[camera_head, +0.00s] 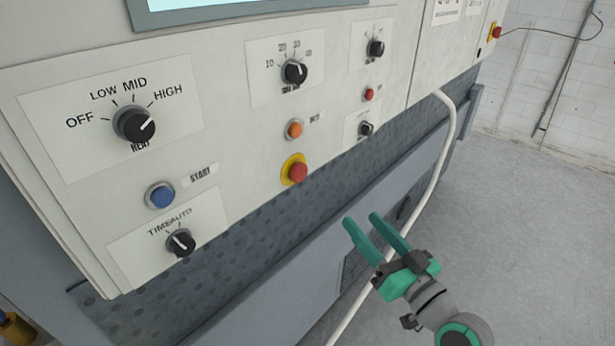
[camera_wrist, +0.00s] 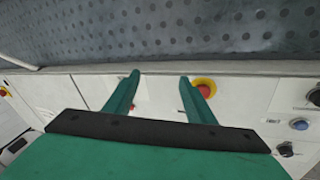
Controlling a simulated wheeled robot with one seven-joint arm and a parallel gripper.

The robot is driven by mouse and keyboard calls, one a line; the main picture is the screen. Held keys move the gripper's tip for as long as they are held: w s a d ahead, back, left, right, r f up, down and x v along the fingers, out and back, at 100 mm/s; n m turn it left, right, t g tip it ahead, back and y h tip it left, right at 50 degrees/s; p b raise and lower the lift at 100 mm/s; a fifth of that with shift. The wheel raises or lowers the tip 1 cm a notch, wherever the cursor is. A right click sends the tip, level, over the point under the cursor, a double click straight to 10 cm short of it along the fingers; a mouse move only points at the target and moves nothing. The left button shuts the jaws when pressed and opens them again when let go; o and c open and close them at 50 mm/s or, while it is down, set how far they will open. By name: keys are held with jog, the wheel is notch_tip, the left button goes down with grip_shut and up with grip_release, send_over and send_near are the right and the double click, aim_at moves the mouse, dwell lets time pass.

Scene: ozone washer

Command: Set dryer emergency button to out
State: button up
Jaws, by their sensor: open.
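The emergency button (camera_head: 296,172) is a red mushroom button on a yellow ring, low on the white dryer panel (camera_head: 225,110) in the head view. In the wrist view the red button (camera_wrist: 205,90) shows just beyond the right finger, which partly overlaps it. I cannot tell whether the button is in or out. My gripper (camera_head: 361,227) is open and empty, with green fingers pointing up and left toward the panel, below and right of the button. It also shows in the wrist view (camera_wrist: 159,80). The fingers appear apart from the button.
An orange button (camera_head: 294,129) sits above the emergency button. A blue start button (camera_head: 160,195), a heat knob (camera_head: 134,124) and a time/auto knob (camera_head: 180,242) are to the left. A white hose (camera_head: 437,165) runs down at right. Another red button (camera_head: 495,32) is far right.

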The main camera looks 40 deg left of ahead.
aim_at(302, 174)
jog(key=s+a+r+n+g, duration=0.2)
jog(key=s+r+n+g, duration=0.4)
jog(key=r, duration=0.4)
jog(key=shift+n+y, duration=0.4)
jog(key=shift+n, duration=0.3)
jog(key=a, duration=0.3)
jog(key=w+a, duration=0.1)
jog(key=a, duration=0.6)
jog(key=shift+w+a+f, duration=0.1)
jog(key=shift+w+a, duration=0.1)
jog(key=shift+w, duration=0.2)
jog(key=shift+c, duration=0.3)
